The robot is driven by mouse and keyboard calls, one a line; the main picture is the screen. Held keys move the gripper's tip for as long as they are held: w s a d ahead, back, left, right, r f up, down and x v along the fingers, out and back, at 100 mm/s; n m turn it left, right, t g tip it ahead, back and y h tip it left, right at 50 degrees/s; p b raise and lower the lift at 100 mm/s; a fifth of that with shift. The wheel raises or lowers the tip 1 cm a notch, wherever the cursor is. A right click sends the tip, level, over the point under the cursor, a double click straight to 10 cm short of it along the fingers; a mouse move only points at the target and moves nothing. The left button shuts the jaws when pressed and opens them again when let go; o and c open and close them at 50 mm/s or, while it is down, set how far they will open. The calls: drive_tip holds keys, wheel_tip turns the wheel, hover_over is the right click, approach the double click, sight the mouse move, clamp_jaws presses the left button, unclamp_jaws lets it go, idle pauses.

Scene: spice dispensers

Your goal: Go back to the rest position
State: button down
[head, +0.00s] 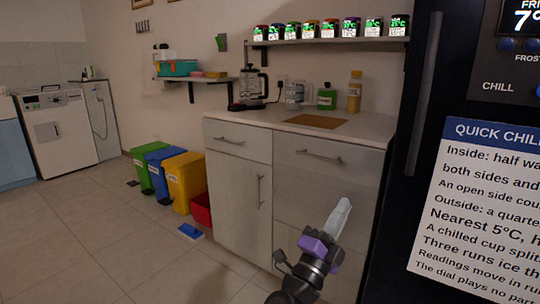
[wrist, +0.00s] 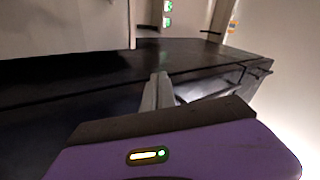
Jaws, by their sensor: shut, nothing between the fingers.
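My gripper (head: 343,212) is in the lower middle-right of the head view, in front of the white drawer cabinet (head: 292,170). Its purple body and pale fingers point up and to the right. The fingers are together and hold nothing. In the wrist view the closed fingers (wrist: 159,92) stand out beyond the purple housing, with a large dark surface behind them. The spice dispensers (head: 331,28) stand in a row on the upper wall shelf, well away from my gripper.
The dark appliance (head: 425,95) with a posted notice (head: 480,200) stands close on the right. The counter holds a coffee maker (head: 253,88), a green bottle (head: 327,97), an oil bottle (head: 354,92) and a brown board (head: 316,121). Coloured bins (head: 183,181) stand left. Floor is open at left.

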drive_tip(key=s+d+f+n+g+y, duration=0.1)
drive_tip(key=s+f+n+y, duration=0.6)
drive_tip(key=s, duration=1.1)
drive_tip(key=s+d+f+n+g+y, duration=0.1)
drive_tip(key=s+f+n+g+y, duration=0.15)
drive_tip(key=s+f+n, duration=0.95)
drive_tip(key=s+d+n+y, duration=0.2)
drive_tip(key=s+n+y, duration=0.3)
drive_tip(key=s, duration=1.8)
wheel_tip(320, 180, up, 32)
drive_tip(key=m+y+p, duration=0.1)
drive_tip(key=p, duration=3)
drive_tip(key=shift+w+a+f, duration=0.2)
drive_tip(key=shift+w, duration=0.1)
